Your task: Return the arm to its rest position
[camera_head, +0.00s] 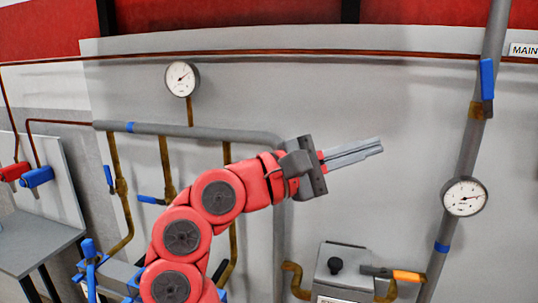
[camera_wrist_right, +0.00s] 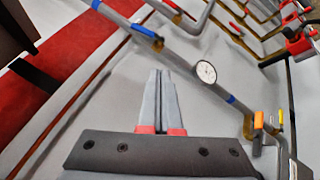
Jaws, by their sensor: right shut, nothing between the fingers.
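My right arm (camera_head: 180,236) is red and rises from the bottom of the head view, bending to the right. Its gripper (camera_head: 380,146) points right, in front of the grey wall panel. The two grey fingers lie together, shut and empty. In the right wrist view the gripper (camera_wrist_right: 160,72) also shows closed fingers with red bases and nothing between them. The fingers appear clear of the pipes and gauges. My left gripper is not in view.
A round gauge (camera_head: 182,78) stands above a grey pipe (camera_head: 200,133). Another gauge (camera_head: 465,197) sits on the slanted pipe at right, with a blue handle (camera_head: 487,80) above. A grey box (camera_head: 340,268) and an orange-handled valve (camera_head: 407,277) are below. A small table (camera_head: 35,243) stands left.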

